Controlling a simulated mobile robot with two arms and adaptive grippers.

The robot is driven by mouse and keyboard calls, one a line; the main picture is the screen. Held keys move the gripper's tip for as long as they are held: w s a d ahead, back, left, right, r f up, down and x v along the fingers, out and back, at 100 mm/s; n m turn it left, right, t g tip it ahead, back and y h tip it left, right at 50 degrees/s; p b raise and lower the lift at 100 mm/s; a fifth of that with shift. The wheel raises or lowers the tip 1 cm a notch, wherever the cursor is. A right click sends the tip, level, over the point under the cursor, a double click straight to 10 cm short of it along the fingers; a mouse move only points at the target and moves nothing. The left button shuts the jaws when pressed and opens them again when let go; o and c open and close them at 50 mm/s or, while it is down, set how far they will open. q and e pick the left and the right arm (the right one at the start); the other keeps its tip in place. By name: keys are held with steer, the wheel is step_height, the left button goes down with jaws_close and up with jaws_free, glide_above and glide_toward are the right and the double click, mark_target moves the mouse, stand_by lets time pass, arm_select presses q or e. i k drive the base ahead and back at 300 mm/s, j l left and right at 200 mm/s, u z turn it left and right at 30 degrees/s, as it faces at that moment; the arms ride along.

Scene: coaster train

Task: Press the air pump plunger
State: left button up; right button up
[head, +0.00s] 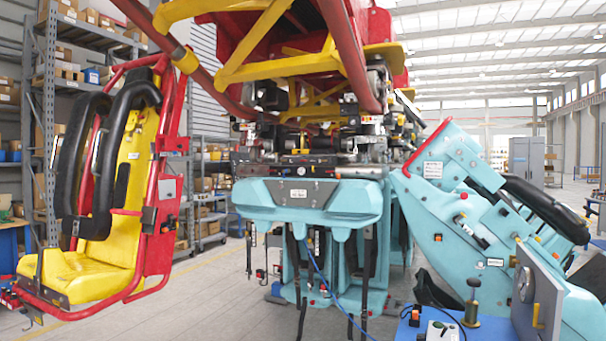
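A small upright brass-coloured cylinder with a dark round knob on top, which looks like the air pump plunger (472,303), stands on a blue surface (490,328) at the lower right in the head view. The knob sits raised above a narrow stem and a wider base. Just right of it is a grey upright panel (537,300) with a round gauge (525,285). Neither of my grippers shows in the head view, and nothing is touching the knob.
A turquoise seat unit (450,215) rises behind. A yellow seat (100,230) hangs in a red frame at left. A thin blue hose (318,268) hangs mid-view.

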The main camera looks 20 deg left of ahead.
mark_target(475, 283)
steer(key=i+j+u, duration=0.25)
steer(key=i, duration=0.4)
steer(key=i+j+u, duration=0.2)
steer(key=i, duration=0.45)
steer(key=l, duration=0.05)
